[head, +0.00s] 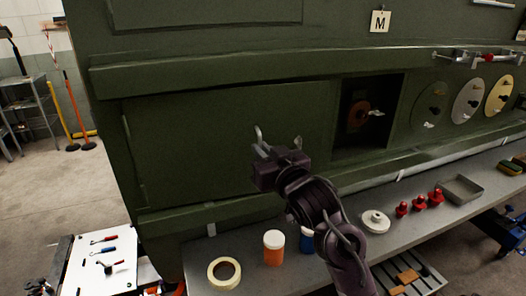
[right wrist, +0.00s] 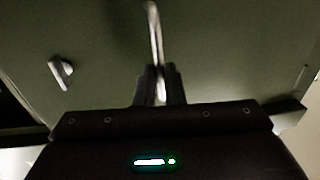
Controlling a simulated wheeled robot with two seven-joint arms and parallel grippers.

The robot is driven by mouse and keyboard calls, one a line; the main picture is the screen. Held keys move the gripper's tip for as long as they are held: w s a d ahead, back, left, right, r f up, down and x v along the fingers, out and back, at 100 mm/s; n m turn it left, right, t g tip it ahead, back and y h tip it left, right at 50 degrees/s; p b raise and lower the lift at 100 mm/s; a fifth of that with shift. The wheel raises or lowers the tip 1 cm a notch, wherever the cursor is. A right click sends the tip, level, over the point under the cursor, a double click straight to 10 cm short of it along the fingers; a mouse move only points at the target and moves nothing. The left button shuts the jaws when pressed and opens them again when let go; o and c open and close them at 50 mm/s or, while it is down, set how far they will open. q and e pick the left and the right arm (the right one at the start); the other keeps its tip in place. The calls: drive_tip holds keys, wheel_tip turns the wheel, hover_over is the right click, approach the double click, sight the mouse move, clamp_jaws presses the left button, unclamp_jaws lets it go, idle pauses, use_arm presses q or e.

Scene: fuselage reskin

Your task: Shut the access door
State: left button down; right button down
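The access door (head: 205,150) is a wide flat green panel in the green fuselage wall, with a pale upright bar handle (head: 258,133) near its middle. To its right is an open dark recess (head: 350,140). How far the door stands off the wall is hard to tell. My right gripper (head: 262,150) is at the handle. In the right wrist view the handle (right wrist: 155,35) runs down between the two close-set fingers (right wrist: 160,88), which appear closed on its lower end. A small pale latch (right wrist: 61,73) shows at left there. My left gripper is not in view.
A grey shelf below the door holds a tape roll (head: 224,272), an orange jar (head: 273,248), a blue jar (head: 306,240), a white disc (head: 375,221), red pieces (head: 419,202) and a metal tray (head: 460,189). Round dials (head: 467,101) are at right. A white tool board (head: 100,262) is at lower left.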

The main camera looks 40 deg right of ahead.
drive_tip(key=w, duration=0.1)
drive_tip(key=w+d+p, duration=0.1)
drive_tip(key=shift+w+d+r, duration=0.1)
drive_tip(key=shift+w+d, duration=0.1)
drive_tip(key=shift+w, duration=0.2)
drive_tip(key=c, duration=1.8)
unclamp_jaws()
drive_tip(key=shift+o, duration=1.3)
drive_tip(key=shift+w+d, duration=0.2)
drive_tip(key=shift+a, duration=0.1)
